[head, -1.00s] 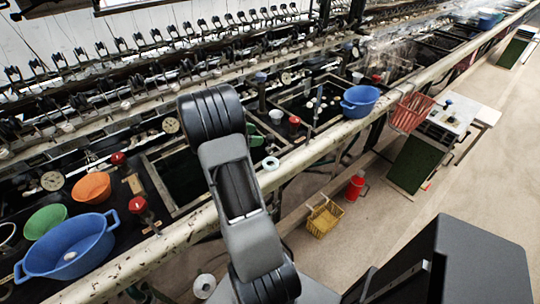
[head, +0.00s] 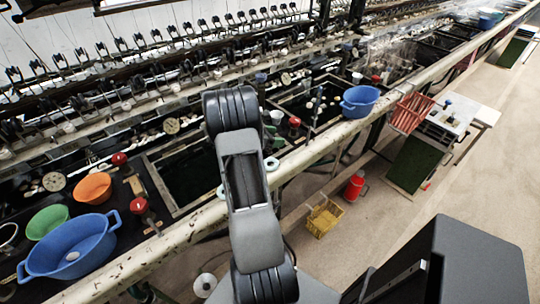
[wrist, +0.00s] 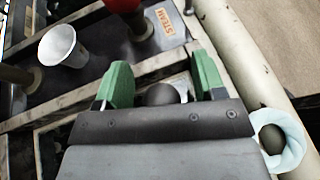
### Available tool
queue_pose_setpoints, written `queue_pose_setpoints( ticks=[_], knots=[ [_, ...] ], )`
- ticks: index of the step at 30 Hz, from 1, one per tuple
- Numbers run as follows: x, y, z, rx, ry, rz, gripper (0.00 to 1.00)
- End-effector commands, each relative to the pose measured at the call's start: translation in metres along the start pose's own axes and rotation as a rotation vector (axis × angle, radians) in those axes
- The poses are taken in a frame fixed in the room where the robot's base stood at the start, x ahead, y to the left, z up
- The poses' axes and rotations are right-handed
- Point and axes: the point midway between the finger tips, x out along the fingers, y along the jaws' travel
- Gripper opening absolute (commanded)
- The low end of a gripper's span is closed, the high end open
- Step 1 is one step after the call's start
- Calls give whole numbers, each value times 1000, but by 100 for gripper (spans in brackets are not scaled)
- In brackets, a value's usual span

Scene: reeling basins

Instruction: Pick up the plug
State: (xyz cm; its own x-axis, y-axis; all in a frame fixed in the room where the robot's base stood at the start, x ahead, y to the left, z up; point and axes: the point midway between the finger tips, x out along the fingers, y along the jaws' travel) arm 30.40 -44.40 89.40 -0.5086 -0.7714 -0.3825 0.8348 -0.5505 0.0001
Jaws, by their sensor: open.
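My gripper (wrist: 163,82) shows in the wrist view with its two green fingers apart. A dark rounded thing (wrist: 162,94), which looks like the plug, sits between the fingers with a pale patch behind it. The gripper's front edge hides its lower part, and I cannot tell whether either finger touches it.
A white cup (wrist: 62,46) stands left of the fingers. A STEAM label (wrist: 165,20) lies beside a red-topped post. A pale rail (wrist: 240,50) runs along the right, with a white ring (wrist: 285,140) near it. Blue basins (head: 72,248) stand along the bench.

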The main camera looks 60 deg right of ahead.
Motion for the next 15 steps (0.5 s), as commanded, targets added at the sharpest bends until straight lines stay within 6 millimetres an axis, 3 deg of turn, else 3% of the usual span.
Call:
queue_pose_setpoints(
  ticks=[5,15],
  knots=[
    [0,0,0,0,0,0,62],
    [0,0,0,0,0,0,29]
  ],
)
